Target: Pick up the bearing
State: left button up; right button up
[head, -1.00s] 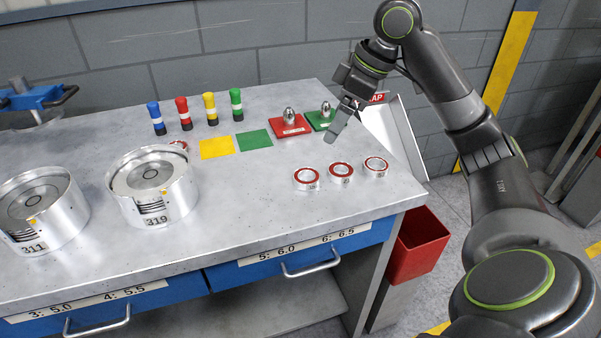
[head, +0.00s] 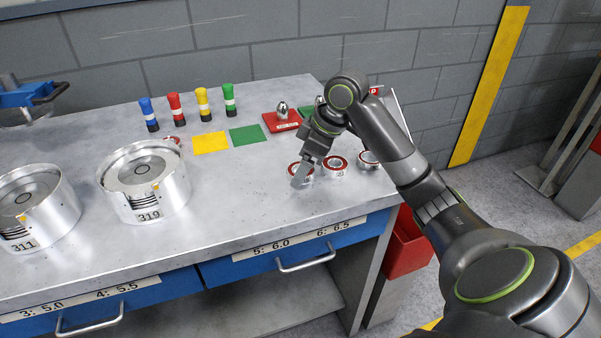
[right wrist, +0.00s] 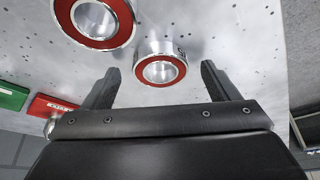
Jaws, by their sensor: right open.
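Three bearings with red rings stand in a row at the right of the bench: the left one (head: 294,167) is partly hidden by my right gripper, then the middle one (head: 335,164), and the right one (head: 367,159) partly behind my arm. My right gripper (head: 306,172) is over the left bearing, open and empty. In the right wrist view one bearing (right wrist: 160,69) shows beyond and between the two open fingers (right wrist: 159,76). A larger-looking bearing (right wrist: 95,20) lies up and left, outside the fingers. My left gripper is not in view.
A red base (head: 282,121) with a metal knob is near the gripper. The bench front is clear.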

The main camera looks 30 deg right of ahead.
jog(key=shift+a+f, duration=0.1)
jog(key=shift+f, duration=0.15)
jog(key=shift+c, duration=0.5)
jog(key=c, duration=1.1)
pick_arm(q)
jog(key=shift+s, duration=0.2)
pick_arm(e)
jog(key=shift+r, duration=0.1)
